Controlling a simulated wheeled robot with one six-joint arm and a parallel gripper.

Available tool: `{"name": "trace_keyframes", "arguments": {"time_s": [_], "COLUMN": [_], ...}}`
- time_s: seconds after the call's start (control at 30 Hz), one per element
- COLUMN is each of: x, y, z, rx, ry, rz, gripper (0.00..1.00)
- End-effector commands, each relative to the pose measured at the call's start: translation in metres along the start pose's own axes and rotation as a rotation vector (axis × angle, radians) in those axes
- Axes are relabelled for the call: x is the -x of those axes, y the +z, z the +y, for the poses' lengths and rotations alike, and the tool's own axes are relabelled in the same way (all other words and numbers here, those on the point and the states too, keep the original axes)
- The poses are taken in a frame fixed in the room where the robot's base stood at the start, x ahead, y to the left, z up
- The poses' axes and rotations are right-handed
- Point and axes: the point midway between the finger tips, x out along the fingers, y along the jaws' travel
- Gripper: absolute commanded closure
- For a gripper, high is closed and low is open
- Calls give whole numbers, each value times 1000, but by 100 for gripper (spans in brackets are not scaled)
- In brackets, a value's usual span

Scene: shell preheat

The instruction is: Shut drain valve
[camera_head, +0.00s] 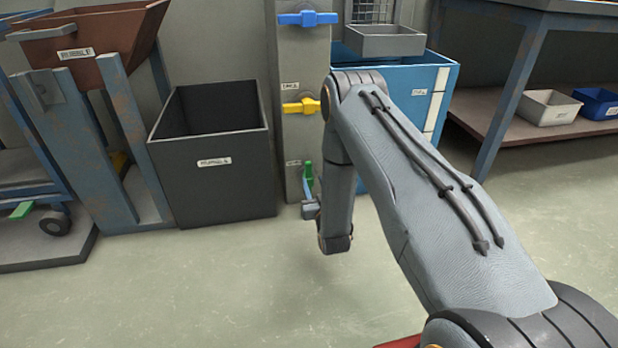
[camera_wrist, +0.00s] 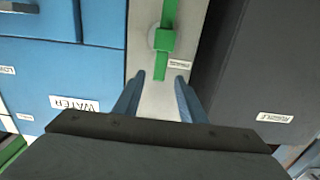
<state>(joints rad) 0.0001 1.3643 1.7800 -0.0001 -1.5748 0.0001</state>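A green valve handle (camera_head: 308,172) sits low on the grey column, and I take it for the drain valve; its label is too small to read. In the wrist view the green handle (camera_wrist: 165,42) runs lengthwise along the column face, with its hub near the top of the picture. My gripper (camera_wrist: 160,78) is open. Its two blue fingers point at the column, one on each side of the handle's near end, with gaps between. In the head view my gripper (camera_head: 309,200) is small and partly hidden by my arm, just below the handle.
A blue valve handle (camera_head: 306,18) and a yellow one (camera_head: 301,107) sit higher on the column (camera_head: 297,65). A dark open bin (camera_head: 222,185) stands close on the left. A blue cabinet (camera_head: 400,130) stands close on the right. The floor in front is clear.

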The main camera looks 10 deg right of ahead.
Motion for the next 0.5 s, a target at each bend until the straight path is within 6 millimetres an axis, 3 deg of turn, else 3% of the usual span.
{"name": "trace_keyframes", "arguments": {"time_s": [0.5], "x": [-68], "y": [1], "z": [0], "rx": [0], "ry": [0], "rz": [1], "gripper": [62]}}
